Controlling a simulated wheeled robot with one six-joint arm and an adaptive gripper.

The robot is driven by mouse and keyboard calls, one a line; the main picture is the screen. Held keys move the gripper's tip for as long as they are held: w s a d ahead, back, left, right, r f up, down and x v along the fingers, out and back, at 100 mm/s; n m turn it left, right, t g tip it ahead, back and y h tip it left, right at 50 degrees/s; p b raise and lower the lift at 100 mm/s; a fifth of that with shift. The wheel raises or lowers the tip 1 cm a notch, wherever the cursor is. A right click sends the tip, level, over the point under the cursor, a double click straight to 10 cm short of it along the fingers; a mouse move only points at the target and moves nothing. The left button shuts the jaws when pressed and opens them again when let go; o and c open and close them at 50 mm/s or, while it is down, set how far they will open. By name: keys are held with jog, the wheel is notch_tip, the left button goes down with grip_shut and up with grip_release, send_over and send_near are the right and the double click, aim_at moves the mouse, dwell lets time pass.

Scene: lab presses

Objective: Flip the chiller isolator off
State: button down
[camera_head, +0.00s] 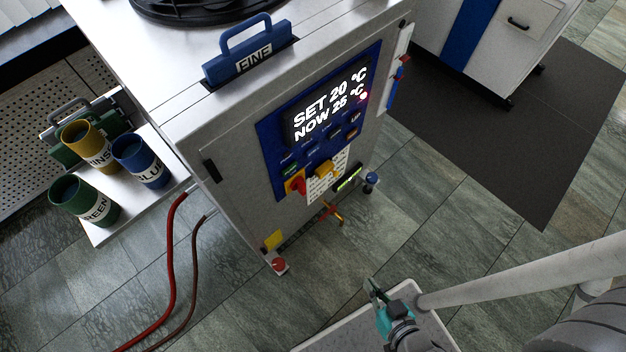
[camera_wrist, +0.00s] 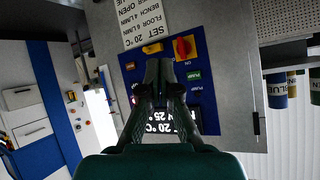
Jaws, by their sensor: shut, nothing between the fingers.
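The chiller (camera_head: 222,128) is a grey cabinet with a blue control panel (camera_head: 272,135) on its front. The isolator (camera_head: 297,183) is a red rotary handle on a yellow plate at the panel's lower left. In the wrist view, which is turned over, the isolator (camera_wrist: 185,47) shows with "ON" lettering near it. The handle's exact angle is too small to tell. My gripper (camera_head: 372,287) is low in front of the chiller, apart from it. In the wrist view its fingers (camera_wrist: 161,75) are together and empty, in front of the panel and partly covering it.
The display (camera_head: 328,105) reads SET 20 °C, NOW 25 °C. A white instruction label (camera_head: 325,183) hangs below the panel. Red hoses (camera_head: 172,270) run on the floor at left. Cups (camera_head: 84,202) stand on a side shelf. Floor in front is open.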

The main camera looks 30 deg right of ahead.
jog(key=w+a+f+m+g+y, duration=0.1)
jog(key=w+f+m+g, duration=0.15)
jog(key=f, duration=0.55)
jog(key=w+a+f+m+g+y, duration=0.15)
jog(key=w+f, duration=0.25)
jog(key=f, duration=0.4)
jog(key=w+d+f+y, duration=0.1)
jog(key=w+f+y, duration=0.4)
jog(key=w, duration=0.5)
jog(key=w+d+r+t+y, duration=0.1)
jog(key=w+d+r+y, duration=0.45)
jog(key=w, duration=0.45)
jog(key=w+d+r+n+y, duration=0.1)
jog(key=w+d+r+y, duration=0.2)
jog(key=d+r, duration=0.7)
jog(key=shift+w+d+r+t+y, duration=0.3)
jog(key=shift+w+d+r+t, duration=0.1)
jog(key=shift+w+d, duration=0.25)
